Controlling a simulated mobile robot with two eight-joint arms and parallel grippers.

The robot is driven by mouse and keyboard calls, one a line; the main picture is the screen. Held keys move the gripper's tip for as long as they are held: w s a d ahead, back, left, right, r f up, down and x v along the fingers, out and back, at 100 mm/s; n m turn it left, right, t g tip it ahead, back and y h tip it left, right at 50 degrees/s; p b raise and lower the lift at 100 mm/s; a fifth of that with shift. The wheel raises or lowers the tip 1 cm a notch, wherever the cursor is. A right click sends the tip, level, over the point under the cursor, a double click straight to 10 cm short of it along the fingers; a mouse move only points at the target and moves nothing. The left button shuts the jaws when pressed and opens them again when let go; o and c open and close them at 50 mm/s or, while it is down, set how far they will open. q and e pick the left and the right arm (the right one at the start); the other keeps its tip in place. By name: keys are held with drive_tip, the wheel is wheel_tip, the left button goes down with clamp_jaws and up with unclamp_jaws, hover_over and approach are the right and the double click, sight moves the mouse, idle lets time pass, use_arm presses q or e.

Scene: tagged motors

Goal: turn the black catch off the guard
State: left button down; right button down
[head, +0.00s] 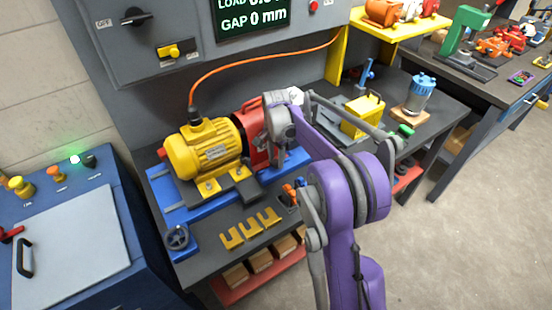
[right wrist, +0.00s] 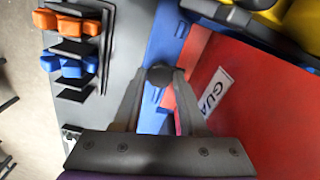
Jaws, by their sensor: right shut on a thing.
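The red guard (head: 256,143) stands beside the yellow motor on the blue base. In the right wrist view the guard (right wrist: 247,75) fills the right side, with a white label reading "GUA". The black catch (right wrist: 160,75) shows as a dark rounded piece at the guard's left edge. My right gripper (right wrist: 163,92) is shut on the catch, with a finger on each side of it. In the head view my purple right arm reaches in from below, and its wrist hides the catch and fingertips. My left gripper is in neither view.
The yellow motor (head: 203,150) has an orange cable (head: 240,62) rising from it. Several brass forked shims (head: 250,229) lie on the bench in front. Orange and blue-handled tools (right wrist: 75,45) stand left in the wrist view. A yellow block (head: 362,117) and blue canister (head: 420,95) are at right.

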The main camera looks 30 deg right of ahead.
sight(276, 162)
drive_tip(key=n, duration=0.3)
drive_tip(key=shift+n+b, duration=0.4)
drive_tip(key=n, duration=0.4)
drive_tip(key=shift+n+b, duration=0.3)
drive_tip(key=shift+b, duration=0.05)
drive_tip(key=n, duration=0.4)
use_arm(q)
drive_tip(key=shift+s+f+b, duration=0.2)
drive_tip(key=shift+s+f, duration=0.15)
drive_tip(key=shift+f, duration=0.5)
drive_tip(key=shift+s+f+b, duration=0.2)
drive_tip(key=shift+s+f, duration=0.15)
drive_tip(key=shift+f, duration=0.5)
use_arm(e)
drive_tip(key=shift+n, duration=2.4)
drive_tip(key=c, duration=0.7)
unclamp_jaws()
drive_tip(key=shift+c, duration=0.2)
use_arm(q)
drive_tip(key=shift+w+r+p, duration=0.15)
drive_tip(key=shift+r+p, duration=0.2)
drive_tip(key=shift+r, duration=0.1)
use_arm(e)
wheel_tip(276, 162, up, 11)
